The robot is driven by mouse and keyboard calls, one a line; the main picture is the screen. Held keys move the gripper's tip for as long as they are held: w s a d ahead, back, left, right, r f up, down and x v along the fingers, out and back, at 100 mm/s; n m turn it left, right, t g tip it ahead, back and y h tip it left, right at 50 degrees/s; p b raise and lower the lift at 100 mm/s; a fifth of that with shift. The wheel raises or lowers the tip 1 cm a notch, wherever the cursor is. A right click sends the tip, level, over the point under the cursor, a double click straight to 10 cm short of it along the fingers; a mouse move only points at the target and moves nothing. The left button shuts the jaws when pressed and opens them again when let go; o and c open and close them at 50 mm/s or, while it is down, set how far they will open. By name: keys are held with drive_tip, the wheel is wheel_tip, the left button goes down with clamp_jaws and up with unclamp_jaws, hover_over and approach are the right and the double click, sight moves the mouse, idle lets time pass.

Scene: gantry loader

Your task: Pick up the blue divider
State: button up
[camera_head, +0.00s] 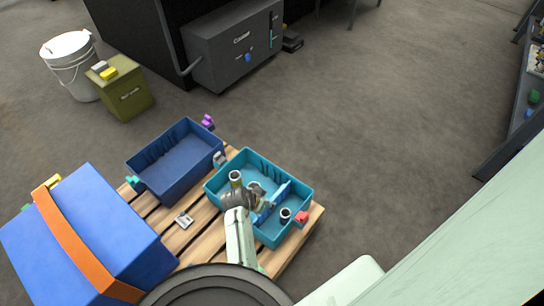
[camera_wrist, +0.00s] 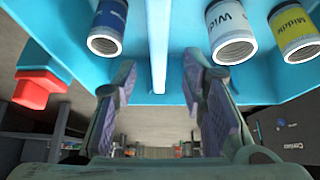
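The blue divider (camera_head: 281,193) stands upright inside the teal tote (camera_head: 300,187), across its middle, partly hidden by my gripper (camera_head: 262,207). In the wrist view the divider (camera_wrist: 157,45) is seen edge-on as a light blue strip. My gripper (camera_wrist: 158,75) is open there, with one finger on each side of the strip and a gap showing on both sides. The fingers do not appear to touch it.
Labelled cylinders stand in the tote: a blue one (camera_wrist: 108,25), a white one (camera_wrist: 231,30) and a yellow one (camera_wrist: 293,30). A red clip (camera_head: 301,217) sits on its rim. An empty dark blue tote (camera_head: 176,160) and a blue box (camera_head: 85,230) stand left.

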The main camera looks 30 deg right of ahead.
sight(272, 201)
drive_tip(key=shift+x, duration=3.15)
drive_tip(key=shift+s, duration=0.1)
drive_tip(key=shift+c, duration=0.3)
clamp_jaws()
